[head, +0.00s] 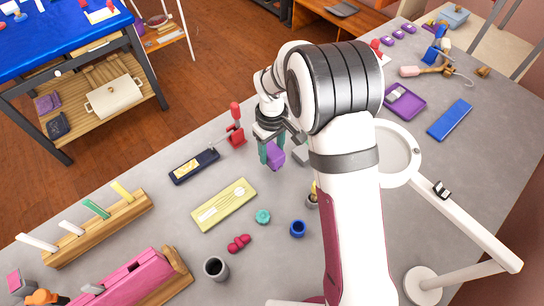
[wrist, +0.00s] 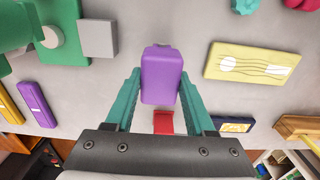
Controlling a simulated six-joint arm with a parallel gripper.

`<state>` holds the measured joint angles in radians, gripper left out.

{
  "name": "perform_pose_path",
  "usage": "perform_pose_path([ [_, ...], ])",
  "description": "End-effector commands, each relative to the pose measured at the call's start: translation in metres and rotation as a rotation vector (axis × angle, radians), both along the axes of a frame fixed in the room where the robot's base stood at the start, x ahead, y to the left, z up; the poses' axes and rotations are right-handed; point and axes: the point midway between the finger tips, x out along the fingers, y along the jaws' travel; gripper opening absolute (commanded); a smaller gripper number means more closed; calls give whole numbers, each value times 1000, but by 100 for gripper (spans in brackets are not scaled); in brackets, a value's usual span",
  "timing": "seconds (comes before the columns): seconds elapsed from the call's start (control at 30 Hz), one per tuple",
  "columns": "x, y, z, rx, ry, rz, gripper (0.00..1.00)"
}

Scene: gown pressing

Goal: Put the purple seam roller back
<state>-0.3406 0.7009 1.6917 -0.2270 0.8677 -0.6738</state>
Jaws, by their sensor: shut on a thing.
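My gripper (head: 268,152) is above the middle of the grey table, with its teal fingers pointing down. It is shut on a purple block-like piece, which I take to be the purple seam roller (head: 277,156).
A red upright clamp (head: 236,135) and a dark navy case (head: 194,166) stand left of my gripper. A yellow tray (head: 224,206) lies nearer. A wooden rack (head: 120,222) holds several upright pieces at left. A purple tray (head: 408,106) and blue pad (head: 451,120) lie right.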

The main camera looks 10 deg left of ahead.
Motion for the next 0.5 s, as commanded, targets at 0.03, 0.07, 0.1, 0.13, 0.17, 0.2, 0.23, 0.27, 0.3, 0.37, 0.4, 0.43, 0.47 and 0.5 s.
perform_pose_path([
  [0.03, -1, 0, -12, -2, 4, 0, 0],
  [0.07, -1, 0, -17, -2, 4, 0, 0],
  [0.1, 0, 0, -22, -1, 2, -1, 0],
  [0.13, 0, 0, -25, -1, 2, -2, 0],
  [0.17, 0, 0, -26, -1, 1, -2, 0],
  [0.2, 0, 0, -27, 0, 0, -2, 0],
  [0.23, 0, 0, -26, 0, 0, -2, 0],
  [0.27, 0, 0, -26, 0, 0, -2, 0],
  [0.3, 0, 0, -26, 0, 0, -2, 0],
  [0.37, 0, 0, -26, 0, 0, -2, 0],
  [0.4, 0, 0, -27, 0, 0, -2, 0],
  [0.43, 0, 0, -27, 0, 0, -2, 0],
  [0.47, 0, 0, -28, 0, 0, -2, 0],
  [0.5, 0, 0, -29, -1, -1, -2, 56],
])
